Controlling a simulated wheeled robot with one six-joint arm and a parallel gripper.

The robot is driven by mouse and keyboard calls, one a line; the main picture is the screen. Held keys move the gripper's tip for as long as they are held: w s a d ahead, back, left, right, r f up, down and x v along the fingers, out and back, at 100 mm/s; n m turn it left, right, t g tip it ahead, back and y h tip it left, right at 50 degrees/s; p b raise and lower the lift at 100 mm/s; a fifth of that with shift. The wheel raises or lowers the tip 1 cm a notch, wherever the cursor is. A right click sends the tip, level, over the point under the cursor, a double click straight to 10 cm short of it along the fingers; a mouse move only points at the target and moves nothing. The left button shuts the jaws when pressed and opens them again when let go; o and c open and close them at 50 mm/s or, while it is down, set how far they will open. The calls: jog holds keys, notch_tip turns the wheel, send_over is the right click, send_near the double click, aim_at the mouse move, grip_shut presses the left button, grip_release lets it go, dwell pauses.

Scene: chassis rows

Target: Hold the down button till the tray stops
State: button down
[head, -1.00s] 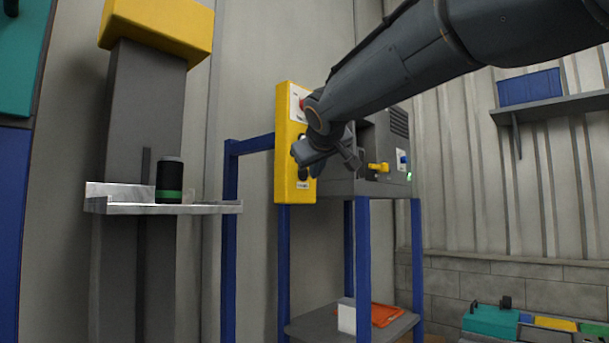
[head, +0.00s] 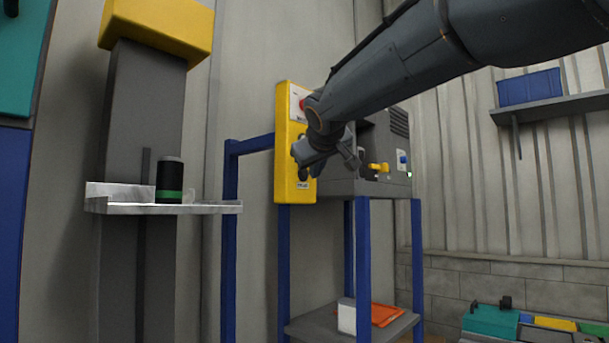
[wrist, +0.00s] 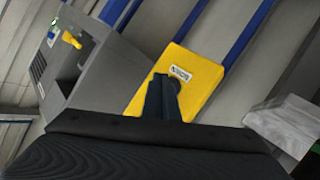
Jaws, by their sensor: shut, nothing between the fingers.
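The yellow button box (head: 284,150) hangs upright at the centre of the head view, with a red button (head: 302,103) near its top. My gripper (head: 303,165) is shut and empty in front of its lower half. In the wrist view, the shut fingers (wrist: 162,85) reach a dark round button (wrist: 175,86) beside a white label (wrist: 180,73) on the box (wrist: 205,75). The fingers partly cover this button; whether they press it I cannot tell. The metal tray (head: 120,207) is on the grey column at left, with a dark green-banded can (head: 170,180) standing on it.
A grey machine (head: 340,187) with a yellow handle (head: 378,168) stands right of the box on a blue frame (head: 362,260). A lower shelf holds a white block (head: 346,316) and an orange item (head: 385,315). Coloured bins (head: 490,320) sit at lower right.

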jog(key=shift+w+a, duration=0.1)
jog(key=shift+a, duration=0.05)
jog(key=shift+w+a, duration=0.15)
jog(key=shift+a, duration=0.05)
jog(key=shift+w+a+b, duration=0.2)
jog(key=shift+a+b, duration=0.1)
jog(key=shift+a, duration=0.05)
dwell(1.9)
jog(key=shift+d, duration=0.15)
dwell(2.9)
jog(key=shift+s+d, duration=0.5)
jog(key=shift+d, duration=0.05)
jog(key=shift+d, duration=0.1)
jog(key=shift+s+d, duration=1.55)
jog(key=shift+d, duration=0.3)
